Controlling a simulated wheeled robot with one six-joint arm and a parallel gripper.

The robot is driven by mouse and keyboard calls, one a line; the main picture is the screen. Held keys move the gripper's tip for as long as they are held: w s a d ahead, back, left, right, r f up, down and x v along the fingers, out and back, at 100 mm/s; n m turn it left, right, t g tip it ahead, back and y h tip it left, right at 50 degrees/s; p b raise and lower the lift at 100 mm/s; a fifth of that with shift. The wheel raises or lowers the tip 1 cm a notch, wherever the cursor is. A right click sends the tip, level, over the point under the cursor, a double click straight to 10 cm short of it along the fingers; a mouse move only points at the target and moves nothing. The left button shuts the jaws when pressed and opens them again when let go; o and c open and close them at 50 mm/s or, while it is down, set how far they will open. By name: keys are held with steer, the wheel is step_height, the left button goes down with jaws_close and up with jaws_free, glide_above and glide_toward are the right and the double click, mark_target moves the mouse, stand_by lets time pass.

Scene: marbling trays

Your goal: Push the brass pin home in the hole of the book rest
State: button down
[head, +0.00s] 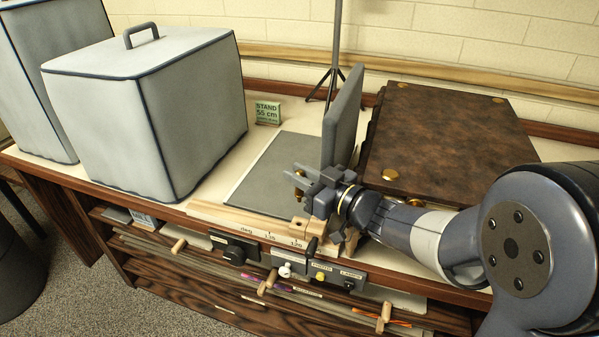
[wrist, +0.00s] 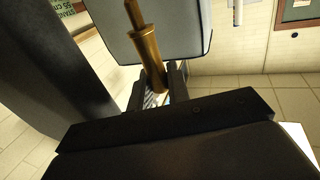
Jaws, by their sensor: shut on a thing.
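The brass pin (wrist: 147,45) shows in the wrist view as a stepped rod, thinner at its outer end. My gripper (wrist: 158,88) is shut on its thick part. In the head view my gripper (head: 308,186) is above the wooden front edge of the book rest, and a bit of brass (head: 299,174) shows at its jaws. The book rest has a flat grey board (head: 265,168), an upright grey panel (head: 343,115) just behind my gripper, and a wooden strip with a degree scale (head: 240,226). I cannot make out the pin's hole; the pin appears clear of the rest.
A large brown leather-like book or board with brass studs (head: 445,130) lies right of the panel, close to my arm. A grey covered box (head: 150,110) stands left. A green sign (head: 267,112) and black stand (head: 332,75) are behind.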

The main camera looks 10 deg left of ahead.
mark_target(301, 197)
steer(key=shift+f+b, duration=2.3)
steer(key=shift+f, duration=0.6)
steer(key=shift+f+b, duration=1.1)
steer(key=shift+f, duration=0.55)
steer(key=c, duration=1.3)
jaws_free()
steer(key=shift+o, duration=0.2)
step_height(301, 197, up, 10)
steer(key=p, duration=0.3)
steer(key=shift+r, duration=0.1)
